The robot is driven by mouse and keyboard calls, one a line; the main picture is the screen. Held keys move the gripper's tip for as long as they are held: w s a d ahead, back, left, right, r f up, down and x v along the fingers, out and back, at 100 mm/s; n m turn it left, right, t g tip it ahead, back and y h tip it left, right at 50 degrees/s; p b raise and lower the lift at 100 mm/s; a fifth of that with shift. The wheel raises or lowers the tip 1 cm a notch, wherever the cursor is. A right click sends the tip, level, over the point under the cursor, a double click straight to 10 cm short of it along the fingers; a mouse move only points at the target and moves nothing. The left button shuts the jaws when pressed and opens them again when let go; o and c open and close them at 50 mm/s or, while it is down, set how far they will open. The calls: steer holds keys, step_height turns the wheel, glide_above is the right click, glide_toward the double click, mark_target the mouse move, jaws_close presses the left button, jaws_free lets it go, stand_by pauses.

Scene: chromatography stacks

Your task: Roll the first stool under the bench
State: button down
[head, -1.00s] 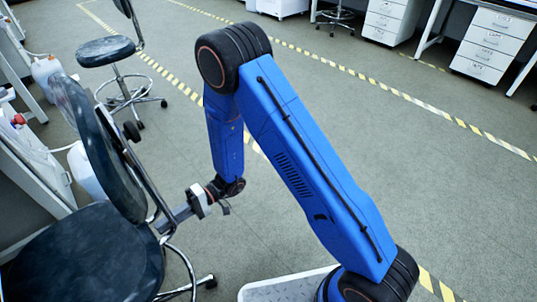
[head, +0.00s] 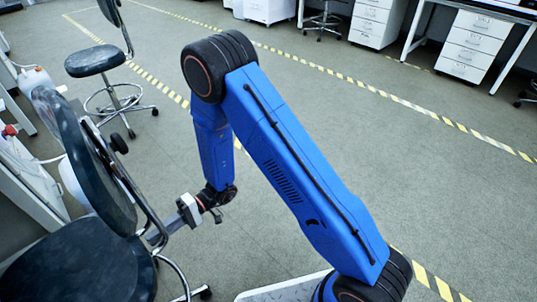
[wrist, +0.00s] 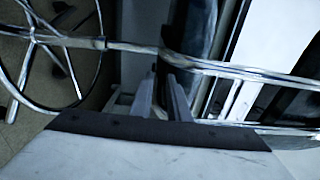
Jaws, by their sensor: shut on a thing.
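The nearest stool, with a dark round seat (head: 85,268) and a tall dark backrest (head: 95,165) on a chrome frame, stands at the lower left of the head view. My gripper (head: 158,236) is at the rear of this stool, shut on its chrome back frame. In the wrist view, the two grey fingers (wrist: 172,92) close at the chrome tubing (wrist: 120,45); the exact contact is partly hidden. The stool's foot ring and several legs also show there. A white bench (head: 28,180) runs along the left edge of the head view, partly hidden by the stool.
A second dark stool (head: 96,62) stands farther back on the left. White drawer units (head: 472,45) and tables line the far right. Yellow-striped tape (head: 400,102) crosses the floor. The grey floor (head: 330,130) is clear in the middle and right.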

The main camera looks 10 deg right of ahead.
steer(key=shift+f, duration=0.2)
steer(key=c, duration=1.9)
jaws_free()
steer(key=o, duration=0.3)
steer(key=shift+r, duration=0.1)
